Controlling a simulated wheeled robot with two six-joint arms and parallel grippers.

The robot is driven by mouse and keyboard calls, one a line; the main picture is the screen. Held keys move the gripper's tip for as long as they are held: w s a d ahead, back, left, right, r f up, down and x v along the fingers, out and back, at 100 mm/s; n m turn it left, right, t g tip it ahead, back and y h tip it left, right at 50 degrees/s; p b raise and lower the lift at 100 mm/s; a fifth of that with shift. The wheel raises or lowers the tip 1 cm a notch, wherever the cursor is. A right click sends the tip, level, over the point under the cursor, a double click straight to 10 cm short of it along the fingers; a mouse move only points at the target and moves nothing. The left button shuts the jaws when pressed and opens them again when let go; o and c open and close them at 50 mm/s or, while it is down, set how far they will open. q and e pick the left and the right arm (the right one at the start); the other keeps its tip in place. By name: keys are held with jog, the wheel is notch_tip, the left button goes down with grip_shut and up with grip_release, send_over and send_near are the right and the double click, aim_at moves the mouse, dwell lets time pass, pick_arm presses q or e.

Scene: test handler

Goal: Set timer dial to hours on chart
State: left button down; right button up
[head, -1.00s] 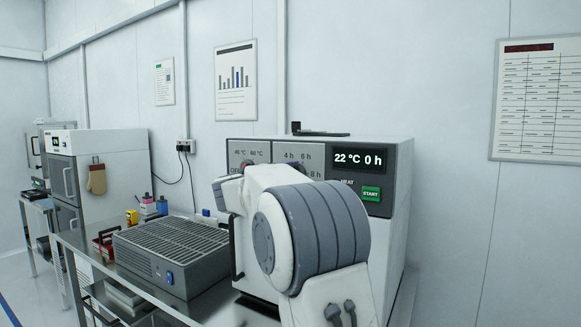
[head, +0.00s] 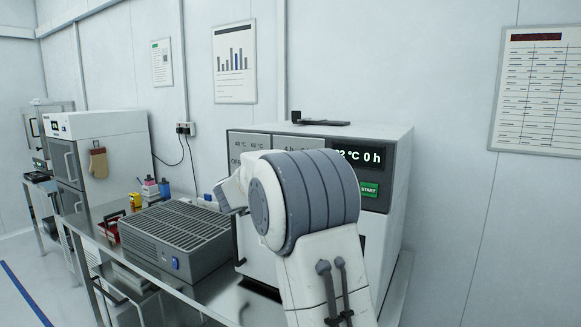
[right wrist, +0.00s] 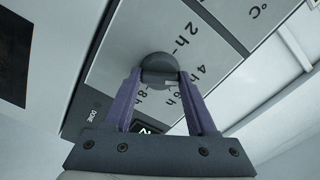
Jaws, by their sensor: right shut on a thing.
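The timer dial (right wrist: 160,66) is a dark round knob on a pale panel in the right wrist view, ringed by 2h, 4h, 6h and 8h marks. My right gripper (right wrist: 160,80) is shut on it, one purple-grey finger on each side. I cannot tell which mark the dial points to. In the head view my right arm hides the dial and gripper. The oven's display (head: 362,156) is partly covered; "0 h" shows. A bar chart (head: 235,62) hangs on the wall; a table sheet (head: 539,90) hangs at right, too small to read. My left gripper is out of view.
The white oven (head: 396,150) has a green START button (head: 369,190) and a flat black object (head: 318,121) on top. A grey vented unit (head: 180,237) stands left of it on the metal bench. Small bottles (head: 150,188) stand behind that unit.

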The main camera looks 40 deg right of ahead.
dwell(0.4)
jog(key=o, duration=1.4)
jog(key=shift+c, duration=0.2)
jog(key=shift+a, duration=0.1)
jog(key=b+v, duration=0.2)
jog(key=v, duration=0.8)
jog(key=shift+a+b, duration=0.15)
jog(key=shift+b, duration=0.25)
jog(key=shift+s+f, duration=0.1)
